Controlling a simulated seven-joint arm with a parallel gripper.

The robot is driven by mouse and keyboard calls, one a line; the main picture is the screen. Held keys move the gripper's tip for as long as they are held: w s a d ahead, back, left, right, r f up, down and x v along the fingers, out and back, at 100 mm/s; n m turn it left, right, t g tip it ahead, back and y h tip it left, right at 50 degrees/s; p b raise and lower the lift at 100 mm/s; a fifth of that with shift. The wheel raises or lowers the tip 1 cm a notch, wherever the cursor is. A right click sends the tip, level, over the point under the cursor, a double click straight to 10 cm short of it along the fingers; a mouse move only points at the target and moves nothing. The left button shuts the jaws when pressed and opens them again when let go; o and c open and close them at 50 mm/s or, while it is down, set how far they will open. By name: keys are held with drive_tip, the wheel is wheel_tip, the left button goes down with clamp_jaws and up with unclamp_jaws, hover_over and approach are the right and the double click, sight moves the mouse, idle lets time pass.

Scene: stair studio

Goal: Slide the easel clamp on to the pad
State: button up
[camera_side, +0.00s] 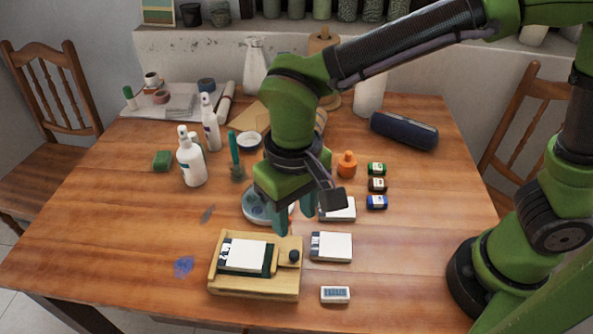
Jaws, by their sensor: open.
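The wooden easel (254,288) lies flat near the front of the table. A white pad (245,254) with a dark strip at its left end lies on the dark green bed of the easel. The clamp appears to be the pale wooden block with a round black knob (294,256) at the easel's right side. It looks apart from the pad, with a strip of dark green between them. My gripper (296,222) points down above and just behind the easel's right end. Its fingers are apart, and I see nothing held between them.
White boxes lie right of the easel, one (332,247) close beside it. A small digital timer (335,294) lies in front. Behind my gripper are a round palette (255,207), an orange bottle (347,164) and small paint jars (377,185). White spray bottles (191,163) stand left.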

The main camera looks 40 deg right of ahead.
sight(294, 253)
wheel_tip(294, 253, down, 10)
drive_tip(key=shift+f, duration=0.15)
idle(0.3)
clamp_jaws()
